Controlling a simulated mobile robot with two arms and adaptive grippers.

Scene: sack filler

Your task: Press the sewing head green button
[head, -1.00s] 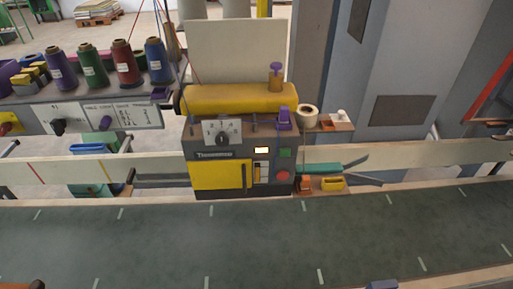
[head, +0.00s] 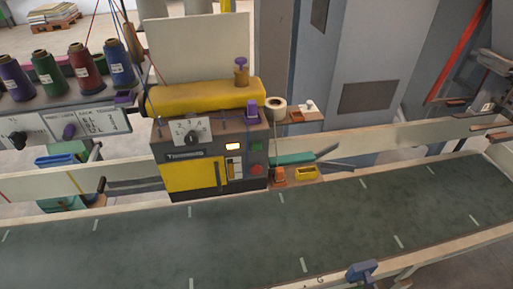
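The sewing head (head: 196,172) stands behind the belt, left of the middle, with a yellow top cover, a dial and a yellow front door. Its green button (head: 256,146) is on the right part of the dark front panel, beside a small lit display (head: 233,146). A red button (head: 256,170) sits below the green one. Nothing covers the green button. Neither of my grippers is in view.
A dark green conveyor belt (head: 240,235) runs across the front, empty. Thread cones (head: 80,65) stand on a shelf at the left. A blue block (head: 362,270) sits on the near rail. A grey cabinet (head: 368,60) stands behind.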

